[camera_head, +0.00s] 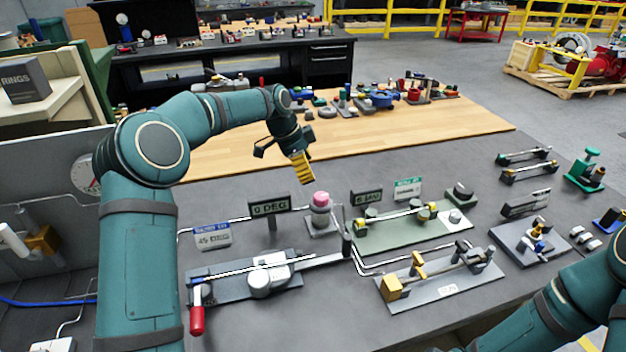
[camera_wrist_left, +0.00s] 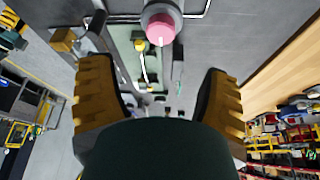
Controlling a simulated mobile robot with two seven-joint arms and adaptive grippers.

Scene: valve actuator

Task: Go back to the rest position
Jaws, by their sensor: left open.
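My left gripper (camera_head: 302,168) hangs in the air over the back part of the grey bench, behind the pink-topped knob (camera_head: 321,200). In the left wrist view its two yellow-and-black fingers (camera_wrist_left: 160,95) are spread apart with nothing between them. The pink knob (camera_wrist_left: 160,28) shows beyond the fingers there, clear of them. The valve actuator (camera_head: 265,275) with a red handle (camera_head: 197,318) lies on the bench in front, near a "0 DEG" sign (camera_head: 270,207) and a "45 DEG" sign (camera_head: 213,236). My right arm shows at the lower right; its gripper is out of view.
A green plate fixture (camera_head: 400,235) and a grey plate fixture (camera_head: 445,285) stand right of the actuator. Small fixtures, including a green one (camera_head: 586,170), fill the bench's right side. A wooden strip (camera_head: 440,120) with several parts lies behind. A gauge (camera_head: 84,175) stands at left.

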